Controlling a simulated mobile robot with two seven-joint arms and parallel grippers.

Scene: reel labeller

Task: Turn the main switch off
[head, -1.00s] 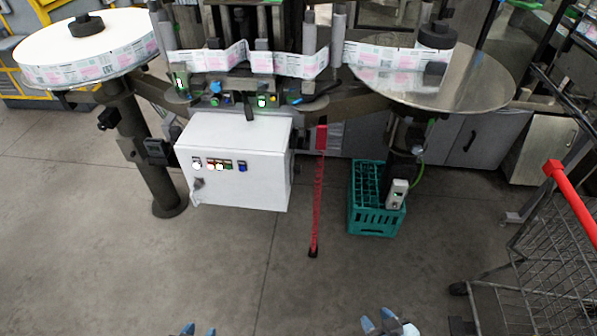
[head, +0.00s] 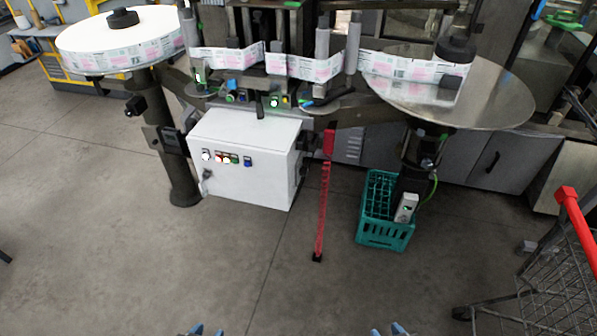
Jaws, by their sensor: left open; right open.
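The white control cabinet (head: 245,178) hangs under the reel labeller, below its middle. Its front has a row of small coloured buttons (head: 227,158) and, lower left, a small grey rotary switch (head: 207,174), which looks like the main switch. Its exact setting is too small to tell. My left gripper (head: 207,330) shows only its blue fingertips at the bottom edge, open and empty, well short of the cabinet. My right gripper (head: 391,330) also shows only its fingertips at the bottom edge, open and empty.
A red post (head: 321,215) stands right of the cabinet. A teal crate (head: 384,232) sits on the floor beyond it. A shopping cart (head: 545,310) is at the lower right. A label reel (head: 120,40) and a round metal plate (head: 490,95) flank the machine. Floor before the cabinet is clear.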

